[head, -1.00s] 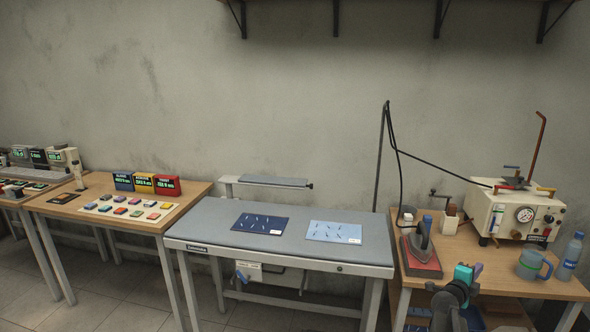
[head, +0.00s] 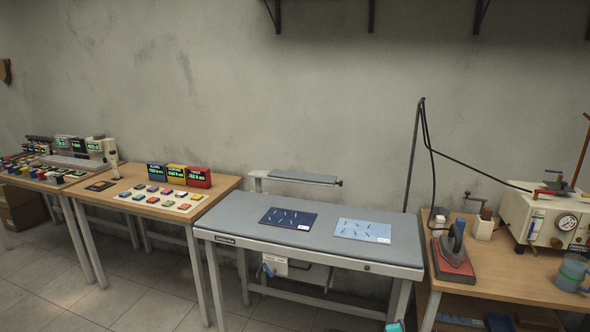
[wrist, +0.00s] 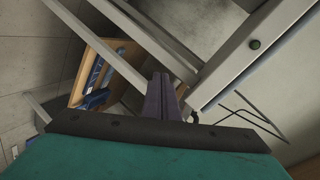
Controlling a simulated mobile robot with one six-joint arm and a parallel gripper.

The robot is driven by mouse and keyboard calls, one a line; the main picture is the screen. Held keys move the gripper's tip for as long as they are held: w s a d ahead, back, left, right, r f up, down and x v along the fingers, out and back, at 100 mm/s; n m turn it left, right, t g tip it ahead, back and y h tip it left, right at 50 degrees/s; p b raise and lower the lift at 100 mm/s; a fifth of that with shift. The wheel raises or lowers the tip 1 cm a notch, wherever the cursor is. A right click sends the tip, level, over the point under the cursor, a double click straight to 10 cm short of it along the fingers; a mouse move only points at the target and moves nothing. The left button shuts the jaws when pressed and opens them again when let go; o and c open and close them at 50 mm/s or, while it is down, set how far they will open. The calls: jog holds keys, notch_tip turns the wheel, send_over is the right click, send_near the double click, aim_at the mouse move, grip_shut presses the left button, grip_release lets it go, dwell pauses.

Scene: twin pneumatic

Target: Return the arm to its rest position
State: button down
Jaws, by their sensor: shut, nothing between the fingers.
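My gripper (wrist: 163,97) shows in the wrist view as two dark fingers pressed together, shut and empty, in front of a teal housing. It is close to the grey legs and frame of a table, which appear tilted in that view. In the head view only a small teal piece of my arm shows at the bottom edge, below the ironing table (head: 300,251). The fingers are hidden from the head view.
A wooden table at the right holds an iron (head: 454,244), a steam unit (head: 545,215) and a mug (head: 571,273). Dark and light blue cloths (head: 288,218) lie on the ironing table. A wooden table at the left holds coloured blocks (head: 165,194) and displays (head: 197,177). Tiled floor in front is free.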

jog(key=s+a+f+n+g+y, duration=0.1)
jog(key=s+a+f+n+y, duration=0.25)
jog(key=a+f, duration=0.35)
jog(key=s+a+f+n+g+y, duration=0.2)
jog(key=s+a+f+n, duration=0.15)
jog(key=a+f, duration=0.4)
jog(key=s+a+f+n+g+y+b, duration=0.1)
jog(key=s+a+f+n+g, duration=0.1)
jog(key=s+a+f, duration=0.3)
jog(key=s+a+f+n+g+y, duration=0.1)
jog(key=s+a+f+n+g, duration=0.1)
jog(key=s+a, duration=0.35)
jog(key=s+d+n+g, duration=0.1)
jog(key=s+n+g, duration=0.1)
jog(key=s, duration=0.8)
jog(key=s+d+f+n+g+h, duration=0.1)
jog(key=s+n+g, duration=0.1)
jog(key=s+g, duration=0.3)
jog(key=s+d+n+g+h, duration=0.1)
jog(key=s+g, duration=0.3)
jog(key=s, duration=1)
jog(key=shift+s+d+f+n, duration=0.3)
jog(key=shift+d+n, duration=0.2)
jog(key=shift+n, duration=0.2)
